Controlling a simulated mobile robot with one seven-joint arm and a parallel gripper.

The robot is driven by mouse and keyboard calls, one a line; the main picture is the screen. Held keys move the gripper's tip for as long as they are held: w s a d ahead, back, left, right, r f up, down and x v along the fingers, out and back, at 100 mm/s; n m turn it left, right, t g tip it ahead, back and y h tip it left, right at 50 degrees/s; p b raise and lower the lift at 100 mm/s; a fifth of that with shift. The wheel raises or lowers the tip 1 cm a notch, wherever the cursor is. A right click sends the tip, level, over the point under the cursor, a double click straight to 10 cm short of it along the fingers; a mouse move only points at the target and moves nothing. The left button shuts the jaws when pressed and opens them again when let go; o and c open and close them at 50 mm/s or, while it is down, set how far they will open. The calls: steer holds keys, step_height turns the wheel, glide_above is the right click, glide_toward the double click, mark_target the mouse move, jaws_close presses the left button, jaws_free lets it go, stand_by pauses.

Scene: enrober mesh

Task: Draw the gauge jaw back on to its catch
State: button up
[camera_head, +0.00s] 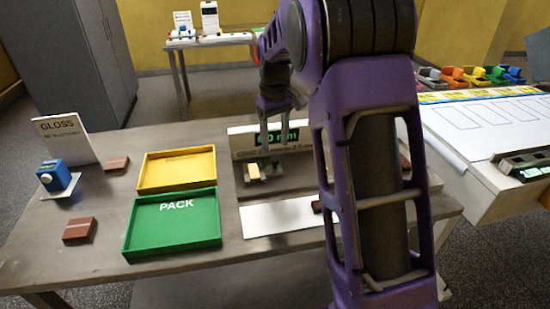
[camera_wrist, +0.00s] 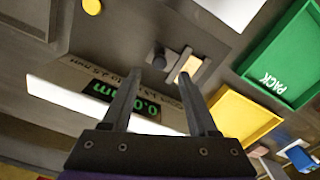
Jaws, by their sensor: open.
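The gauge panel (camera_head: 241,143) stands upright on the bench, with a green readout that seems to read 0.0 mm. The panel is also in the wrist view (camera_wrist: 52,95). I cannot tell which part is the jaw or the catch. My gripper (camera_head: 274,144) is open and empty, pointing down above the gauge. In the wrist view the post and bar show near and between its fingertips (camera_wrist: 160,76).
A yellow tray (camera_head: 179,186) and a green PACK tray (camera_head: 134,228) lie left of the gauge. Brown blocks (camera_head: 79,230), a blue device (camera_head: 56,176) and a GLOSS sign (camera_head: 64,138) are farther left. A white plate (camera_head: 275,218) lies in front.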

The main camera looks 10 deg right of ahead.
mark_target(275, 159)
step_height(275, 159, down, 5)
steer(key=shift+f, duration=0.1)
stand_by(0.3)
jaws_close()
stand_by(1.3)
